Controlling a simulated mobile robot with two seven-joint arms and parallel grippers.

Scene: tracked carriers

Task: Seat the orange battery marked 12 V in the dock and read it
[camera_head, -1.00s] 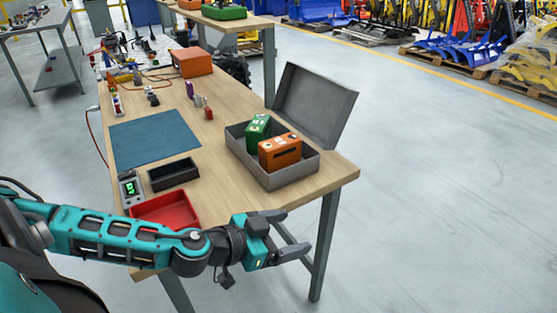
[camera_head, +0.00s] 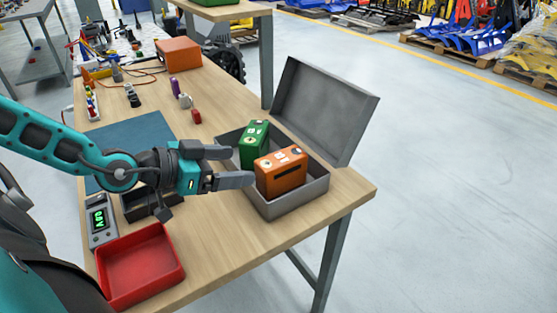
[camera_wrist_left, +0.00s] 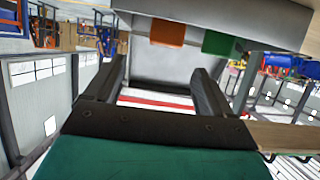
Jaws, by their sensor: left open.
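The orange battery (camera_head: 281,174) stands upright in the open grey case (camera_head: 292,206), beside a green battery (camera_head: 254,142). I cannot read a voltage mark on it. My left gripper (camera_head: 241,166) is open and empty, its fingertips just left of the orange battery, near the case wall. In the left wrist view the orange battery (camera_wrist_left: 168,32) and the green one (camera_wrist_left: 218,42) show at the top, beyond the open fingers. The black dock (camera_head: 136,209) is partly hidden by my wrist. A meter (camera_head: 100,219) with lit green digits stands at its left. My right gripper is out of view.
The case's raised lid (camera_head: 325,110) stands behind the batteries. A red tray (camera_head: 140,265) lies at the table's near edge. A blue mat (camera_head: 130,134) is partly under my arm. An orange box (camera_head: 178,54) and small parts lie farther back.

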